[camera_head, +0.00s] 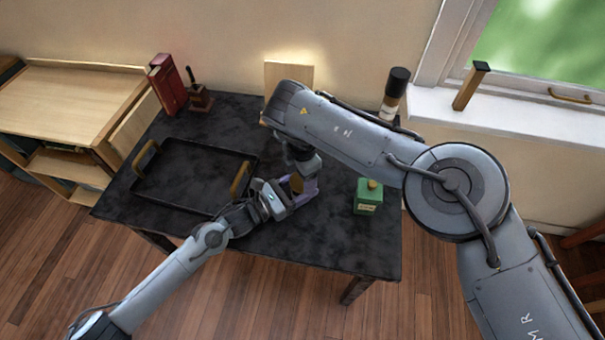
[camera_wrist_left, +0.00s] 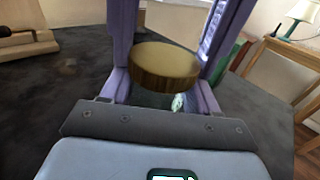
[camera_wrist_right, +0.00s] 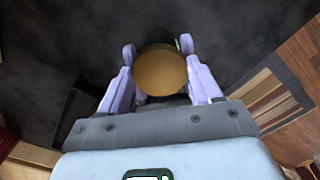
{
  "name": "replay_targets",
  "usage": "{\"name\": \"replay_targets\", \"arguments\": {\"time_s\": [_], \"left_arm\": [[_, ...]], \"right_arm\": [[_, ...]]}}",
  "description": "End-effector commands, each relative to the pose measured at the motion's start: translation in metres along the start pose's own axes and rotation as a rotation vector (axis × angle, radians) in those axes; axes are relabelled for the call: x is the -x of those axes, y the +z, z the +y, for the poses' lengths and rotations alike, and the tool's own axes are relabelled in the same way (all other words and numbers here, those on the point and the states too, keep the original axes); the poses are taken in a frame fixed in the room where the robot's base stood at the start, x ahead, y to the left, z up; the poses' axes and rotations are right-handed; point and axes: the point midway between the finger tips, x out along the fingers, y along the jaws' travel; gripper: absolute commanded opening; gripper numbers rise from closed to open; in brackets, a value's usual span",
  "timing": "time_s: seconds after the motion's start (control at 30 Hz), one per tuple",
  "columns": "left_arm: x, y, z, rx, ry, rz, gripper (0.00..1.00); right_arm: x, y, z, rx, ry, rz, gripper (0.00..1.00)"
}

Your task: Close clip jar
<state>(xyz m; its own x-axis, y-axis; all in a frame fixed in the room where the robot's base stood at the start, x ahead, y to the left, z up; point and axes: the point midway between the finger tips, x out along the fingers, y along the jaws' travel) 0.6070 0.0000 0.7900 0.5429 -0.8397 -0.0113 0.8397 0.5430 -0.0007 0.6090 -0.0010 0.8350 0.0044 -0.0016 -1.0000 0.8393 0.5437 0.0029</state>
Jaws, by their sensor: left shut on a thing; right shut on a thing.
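The clip jar has a round brown wooden lid (camera_wrist_left: 163,65) and a dark, glassy body (camera_wrist_left: 150,97) just below it in the left wrist view. The lid also shows from above in the right wrist view (camera_wrist_right: 160,74). In the head view the jar (camera_head: 297,184) is largely hidden between my grippers. My left gripper (camera_head: 292,195) comes in from the side, low on the table, shut around the jar body. My right gripper (camera_wrist_right: 160,80) reaches down from above, shut with its purple fingers on either side of the lid. Whether the lid is fully seated is unclear.
A black tray (camera_head: 160,205) with wooden handles lies left on the dark table (camera_head: 330,240). A green container (camera_head: 368,197) stands close right of the grippers. A red book (camera_head: 168,84), a small stand (camera_head: 198,98) and a dark-capped bottle (camera_head: 393,95) are at the back.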

Motion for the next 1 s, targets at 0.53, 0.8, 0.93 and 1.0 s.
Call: {"name": "replay_targets", "arguments": {"time_s": [0.53, 0.8, 0.93, 1.0], "left_arm": [[-0.0041, 0.0142, 0.0002, -0.003, -0.005, -0.033, 0.05], [-0.004, 0.0153, 0.0007, -0.005, -0.004, -0.033, 0.05], [-0.004, 0.0156, 0.0009, -0.006, -0.004, -0.034, 0.05], [-0.0039, 0.0157, 0.001, -0.006, -0.004, -0.034, 0.05]], "right_arm": [[-0.0077, 0.0019, -0.0021, 0.004, -0.008, -0.009, 0.2], [-0.0063, 0.0016, -0.0033, 0.006, -0.013, -0.01, 0.2], [-0.0061, 0.0015, -0.0035, 0.006, -0.014, -0.01, 0.2], [-0.006, 0.0015, -0.0037, 0.006, -0.014, -0.01, 0.2]]}}
